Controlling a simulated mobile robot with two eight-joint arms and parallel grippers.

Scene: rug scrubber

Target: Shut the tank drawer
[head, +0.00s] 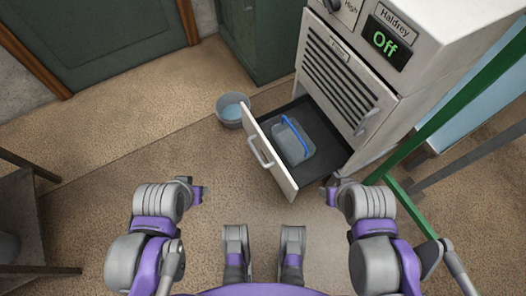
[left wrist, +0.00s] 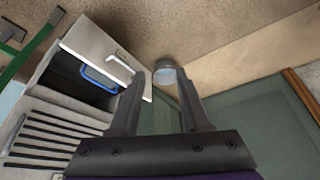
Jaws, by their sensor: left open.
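The tank drawer (head: 270,158) is pulled out from the lower part of the white machine (head: 370,90). A grey translucent tank (head: 297,145) with a blue handle sits in it. A bar handle (head: 260,152) is on the drawer's pale front, also seen in the left wrist view (left wrist: 121,62). My left gripper (head: 201,194) is left of the drawer and nearer me, apart from it. In the left wrist view its two fingers (left wrist: 156,72) are spread with nothing between them. My right gripper (head: 331,192) is right of the drawer's near corner; its fingers cannot be made out.
A small grey bucket (head: 232,110) with bluish water stands on the floor left of the drawer. A green rail frame (head: 440,115) stands at the right. A green cabinet (head: 262,38) is behind. A dark table (head: 20,225) is at the left. The carpet before the drawer is clear.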

